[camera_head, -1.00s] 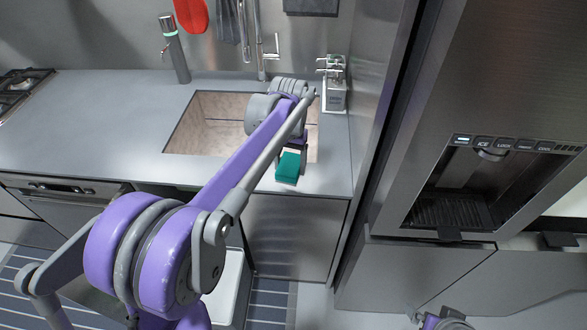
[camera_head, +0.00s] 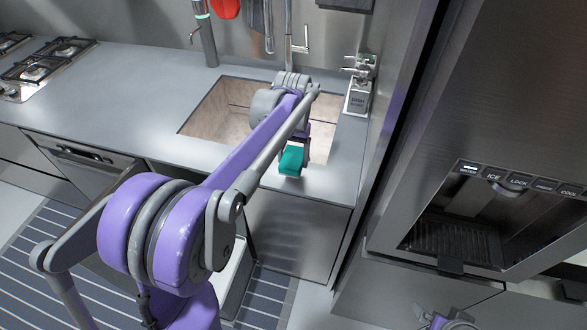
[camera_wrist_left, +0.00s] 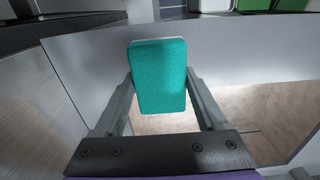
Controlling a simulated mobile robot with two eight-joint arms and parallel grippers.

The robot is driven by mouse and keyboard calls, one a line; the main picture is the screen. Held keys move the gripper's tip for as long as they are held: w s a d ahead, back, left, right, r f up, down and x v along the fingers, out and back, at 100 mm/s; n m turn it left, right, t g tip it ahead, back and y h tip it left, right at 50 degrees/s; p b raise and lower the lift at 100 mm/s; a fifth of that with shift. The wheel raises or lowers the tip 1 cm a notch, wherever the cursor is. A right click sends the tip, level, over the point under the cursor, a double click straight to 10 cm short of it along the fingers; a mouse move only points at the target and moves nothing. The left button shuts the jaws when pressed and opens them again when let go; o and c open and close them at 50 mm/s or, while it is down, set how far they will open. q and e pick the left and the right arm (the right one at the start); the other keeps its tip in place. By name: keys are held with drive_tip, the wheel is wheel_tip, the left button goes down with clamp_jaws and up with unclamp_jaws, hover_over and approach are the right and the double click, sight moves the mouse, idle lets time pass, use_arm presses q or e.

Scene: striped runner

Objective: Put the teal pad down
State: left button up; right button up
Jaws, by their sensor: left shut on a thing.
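The teal pad (camera_head: 291,160) is at the end of my left arm, over the front edge of the counter by the sink. It also shows in the left wrist view (camera_wrist_left: 160,78), between the two fingers. My left gripper (camera_wrist_left: 160,100) is shut on the pad. In the head view the fingers are mostly hidden behind the wrist and the pad. I cannot tell whether the pad touches the counter. Part of my right arm (camera_head: 447,318) shows at the bottom edge, and its fingers cannot be made out clearly.
The sink (camera_head: 205,112) lies behind and left of the pad. Clear grey counter (camera_head: 130,105) stretches left to the stove (camera_head: 42,70). A tall fridge (camera_head: 500,100) is on the right. A striped runner (camera_head: 60,260) covers the floor.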

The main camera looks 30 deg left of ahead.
sight(293, 157)
use_arm(q)
drive_tip(key=shift+f, duration=2.35)
drive_tip(key=shift+f, duration=0.15)
drive_tip(key=o, duration=1.1)
drive_tip(key=shift+o, duration=0.2)
wheel_tip(293, 157, up, 12)
drive_tip(key=shift+f+p, duration=0.15)
drive_tip(key=shift+p, duration=0.15)
drive_tip(key=shift+s+d+r, duration=0.1)
drive_tip(key=shift+r, duration=0.15)
drive_tip(key=s+d+f+m+t, duration=0.1)
drive_tip(key=s+d+f, duration=0.4)
drive_tip(key=s, duration=0.5)
drive_tip(key=s+d+f+m+t, duration=0.1)
drive_tip(key=s+d+f+t, duration=0.3)
drive_tip(key=s, duration=0.6)
drive_tip(key=shift+d+f+m+t, duration=0.3)
drive_tip(key=shift+d+f, duration=0.15)
drive_tip(key=shift+d, duration=0.15)
